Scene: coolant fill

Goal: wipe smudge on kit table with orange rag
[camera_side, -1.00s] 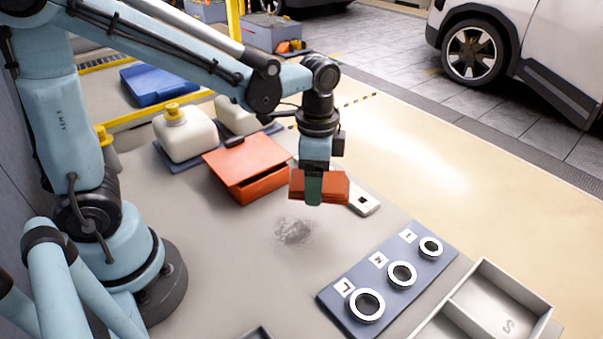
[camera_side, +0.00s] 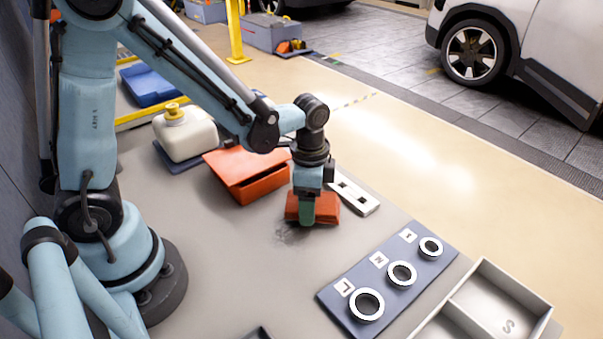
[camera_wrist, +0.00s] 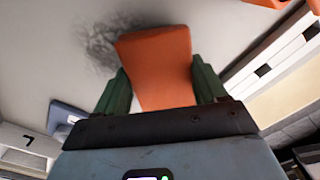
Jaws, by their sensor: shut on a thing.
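My gripper (camera_side: 307,211) is shut on the orange rag (camera_side: 326,207), which hangs low over or on the kit table (camera_side: 235,265); I cannot tell whether it touches. In the wrist view the rag (camera_wrist: 158,65) sits between the green fingers of my gripper (camera_wrist: 160,85). The dark grey smudge (camera_side: 284,235) lies on the table just left of and in front of the rag, and is partly hidden by it. In the wrist view the smudge (camera_wrist: 103,42) shows beside the rag's left edge.
An orange box (camera_side: 250,178) stands close behind my gripper on the left. A white slotted plate (camera_side: 354,193) lies just to the right. A blue board (camera_side: 388,283) with three rings and a grey divided tray (camera_side: 490,305) are at the front right. A white jug (camera_side: 185,135) stands at the back.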

